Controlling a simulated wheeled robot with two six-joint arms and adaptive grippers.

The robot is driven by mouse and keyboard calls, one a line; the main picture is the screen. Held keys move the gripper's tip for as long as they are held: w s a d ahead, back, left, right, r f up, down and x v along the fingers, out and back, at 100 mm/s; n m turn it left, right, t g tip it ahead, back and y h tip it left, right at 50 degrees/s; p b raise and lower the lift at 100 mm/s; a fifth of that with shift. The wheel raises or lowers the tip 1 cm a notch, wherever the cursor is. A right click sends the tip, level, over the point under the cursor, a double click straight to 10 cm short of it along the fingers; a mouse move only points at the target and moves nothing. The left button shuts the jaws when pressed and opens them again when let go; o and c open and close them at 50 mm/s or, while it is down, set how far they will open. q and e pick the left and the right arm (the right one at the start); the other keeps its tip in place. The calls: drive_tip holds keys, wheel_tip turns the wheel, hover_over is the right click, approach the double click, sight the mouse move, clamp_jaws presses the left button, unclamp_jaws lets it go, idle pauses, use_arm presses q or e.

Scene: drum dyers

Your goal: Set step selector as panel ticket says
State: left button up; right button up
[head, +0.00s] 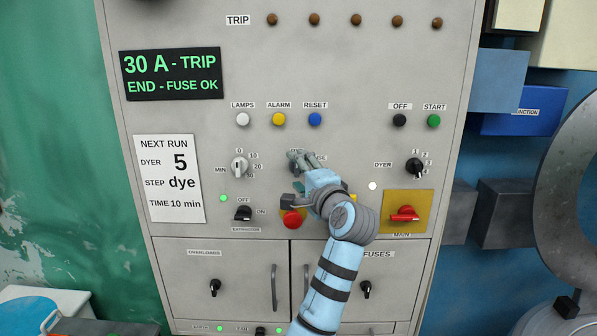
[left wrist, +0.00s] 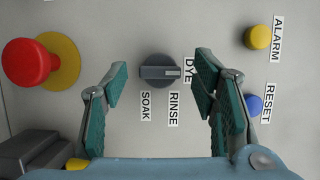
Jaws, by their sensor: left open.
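The panel ticket (head: 169,179) on the grey cabinet reads dyer 5, step dye, time 10 min. The step selector (left wrist: 159,72) is a dark round knob with a raised grip bar, seen in the left wrist view with the labels DYE, RINSE and SOAK around it. Its bar lies level in that view, with a pale line and its right end towards DYE. My left gripper (left wrist: 161,85) is open, its green-padded fingers on either side of the knob, with gaps showing. In the head view my left gripper (head: 298,162) hides the knob. My right gripper is not in view.
A red mushroom button (head: 291,219) sits just below my left gripper. The alarm button (head: 279,119) and reset button (head: 315,119) are above it. The minutes knob (head: 240,168) is to its left and the dyer knob (head: 414,168) to its right. A red main switch (head: 404,214) is lower right.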

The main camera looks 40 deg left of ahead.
use_arm(q)
drive_tip(key=v, duration=0.6)
drive_tip(key=shift+d, duration=0.25)
drive_tip(key=shift+a+f, duration=0.1)
